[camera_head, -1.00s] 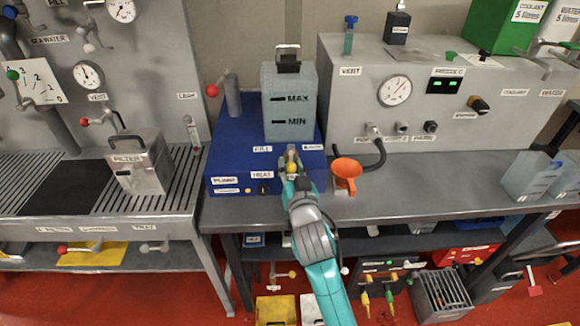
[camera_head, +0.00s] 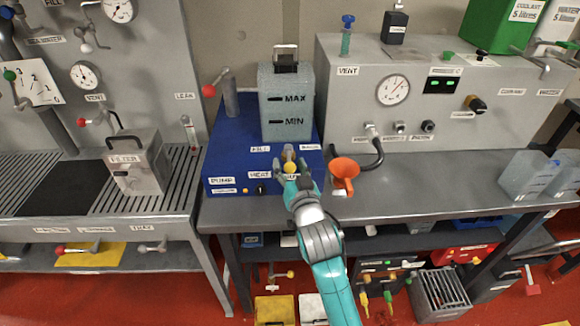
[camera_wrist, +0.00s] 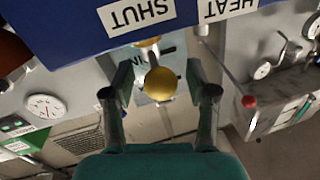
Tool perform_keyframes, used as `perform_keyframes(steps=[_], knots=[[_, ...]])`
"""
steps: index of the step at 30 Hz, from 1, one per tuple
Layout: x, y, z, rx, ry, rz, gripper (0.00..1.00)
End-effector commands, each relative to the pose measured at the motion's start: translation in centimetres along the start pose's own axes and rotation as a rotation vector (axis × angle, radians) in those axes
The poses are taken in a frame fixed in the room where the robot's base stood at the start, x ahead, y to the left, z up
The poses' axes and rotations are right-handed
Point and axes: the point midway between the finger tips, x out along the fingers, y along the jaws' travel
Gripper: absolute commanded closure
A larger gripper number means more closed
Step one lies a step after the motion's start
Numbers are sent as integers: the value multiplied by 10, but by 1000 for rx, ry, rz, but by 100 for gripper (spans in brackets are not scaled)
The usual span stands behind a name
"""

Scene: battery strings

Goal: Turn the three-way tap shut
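The three-way tap is on the front of the blue unit (camera_head: 228,150). Its lever ends in a yellow ball knob (camera_head: 290,168), which also shows in the wrist view (camera_wrist: 160,84). In the head view the lever points down towards the front. My gripper (camera_head: 290,165) is open, with one finger on each side of the knob. In the wrist view (camera_wrist: 160,77) gaps show between the ball and both fingers. A SHUT label (camera_wrist: 142,14) shows upside down beyond the knob, beside a HEAT label (camera_wrist: 230,7); my gripper largely covers the SHUT label in the head view.
A clear tank (camera_head: 287,105) stands on the blue unit. An orange funnel (camera_head: 345,170) and black hose (camera_head: 374,157) are just right of my gripper. A red-knobbed lever (camera_head: 209,90) stands at the left. The bench at the right has free room.

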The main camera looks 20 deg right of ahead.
Motion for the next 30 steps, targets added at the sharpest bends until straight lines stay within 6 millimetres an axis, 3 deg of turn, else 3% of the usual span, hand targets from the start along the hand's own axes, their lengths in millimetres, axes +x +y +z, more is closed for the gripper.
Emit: perform_keyframes(steps=[7,11,24,30], knots=[[-2,0,0,0,0,-1,43],[-14,0,0,0,0,-1,43],[-92,0,1,-1,-1,0,43],[-113,0,1,0,-1,-1,43]])
